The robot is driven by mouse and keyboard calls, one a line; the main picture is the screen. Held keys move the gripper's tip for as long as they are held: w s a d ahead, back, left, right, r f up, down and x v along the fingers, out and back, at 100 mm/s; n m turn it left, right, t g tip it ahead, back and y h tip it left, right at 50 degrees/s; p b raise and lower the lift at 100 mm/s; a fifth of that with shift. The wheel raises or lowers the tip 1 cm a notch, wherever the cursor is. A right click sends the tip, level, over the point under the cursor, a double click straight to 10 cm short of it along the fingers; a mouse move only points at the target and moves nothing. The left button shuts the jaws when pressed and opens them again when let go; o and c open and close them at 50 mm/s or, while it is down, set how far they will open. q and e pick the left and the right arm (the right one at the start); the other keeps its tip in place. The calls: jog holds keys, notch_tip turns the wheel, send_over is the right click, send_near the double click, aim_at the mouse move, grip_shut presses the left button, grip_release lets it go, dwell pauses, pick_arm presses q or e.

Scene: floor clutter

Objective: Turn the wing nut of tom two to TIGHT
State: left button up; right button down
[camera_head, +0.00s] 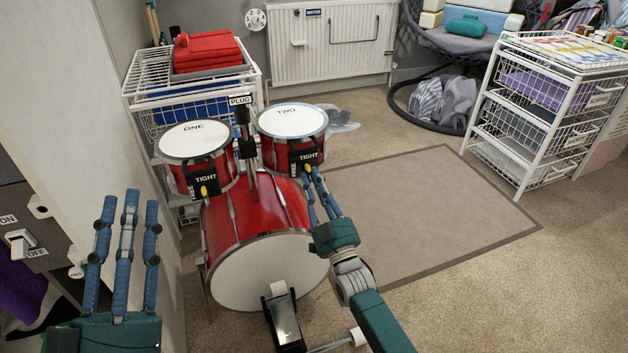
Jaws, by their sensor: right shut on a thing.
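A red drum set stands at the centre of the head view. Tom two (293,124) is the right of the two small drums, with "TWO" on its white head. A black bracket (305,160) on its front reads "TIGHT", and a small yellow wing nut (307,169) shows just below the word. My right gripper (309,176) reaches up from below, its blue fingers shut on the wing nut and partly hiding it. My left gripper (128,200) is at the lower left with its fingers pointing up, spread and empty, away from the drums.
Tom one (196,140) has its own "TIGHT" bracket and yellow wing nut (204,190). The bass drum (262,270) with its pedal (284,318) stands below. A wire rack (140,100) is behind left. A rug (430,210) and carpet lie clear to the right.

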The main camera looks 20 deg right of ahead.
dwell(0.5)
jog(key=c, duration=1.7)
grip_release()
jog(key=shift+o, duration=0.2)
jog(key=v, duration=1.2)
jog(key=shift+f, duration=0.1)
